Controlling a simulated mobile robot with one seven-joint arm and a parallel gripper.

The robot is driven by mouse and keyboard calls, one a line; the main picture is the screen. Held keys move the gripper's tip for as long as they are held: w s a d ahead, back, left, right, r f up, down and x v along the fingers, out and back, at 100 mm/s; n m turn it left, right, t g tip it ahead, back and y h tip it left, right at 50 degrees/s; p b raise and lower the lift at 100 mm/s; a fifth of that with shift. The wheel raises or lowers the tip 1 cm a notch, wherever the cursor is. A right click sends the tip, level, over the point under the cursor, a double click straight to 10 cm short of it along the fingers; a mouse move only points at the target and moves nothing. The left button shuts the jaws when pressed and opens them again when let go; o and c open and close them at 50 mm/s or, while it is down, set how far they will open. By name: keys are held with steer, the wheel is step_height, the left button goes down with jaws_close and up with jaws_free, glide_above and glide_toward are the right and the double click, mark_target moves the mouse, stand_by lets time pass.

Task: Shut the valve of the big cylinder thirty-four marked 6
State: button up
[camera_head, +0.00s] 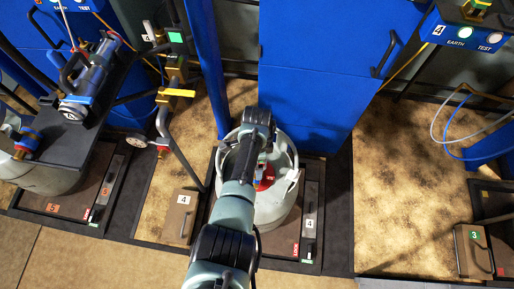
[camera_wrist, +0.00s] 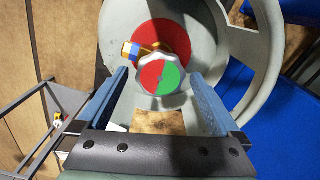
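A big grey-white cylinder (camera_head: 284,205) stands on a dark scale plate below my arm. No mark 6 is readable on it; a label 4 is on the strip beside it. In the wrist view its top shows a red disc (camera_wrist: 150,36) inside a round collar (camera_wrist: 250,85). The valve handwheel (camera_wrist: 161,79), with a half red, half green face, sits at the middle with a brass outlet capped in blue. My gripper (camera_wrist: 160,88) is open, its two blue fingers on either side below the handwheel. I cannot tell whether they touch it. In the head view my arm hides much of the cylinder top.
A second cylinder (camera_head: 45,175) stands at the left, near a black stand with a device. A grey pipe (camera_head: 178,140) with brass fittings rises left of my arm. Blue panels (camera_head: 320,85) stand behind. Bare brown floor (camera_head: 400,180) lies to the right.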

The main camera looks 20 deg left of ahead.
step_height(320, 180, up, 13)
steer(key=p, duration=0.4)
steer(key=shift+p, duration=0.35)
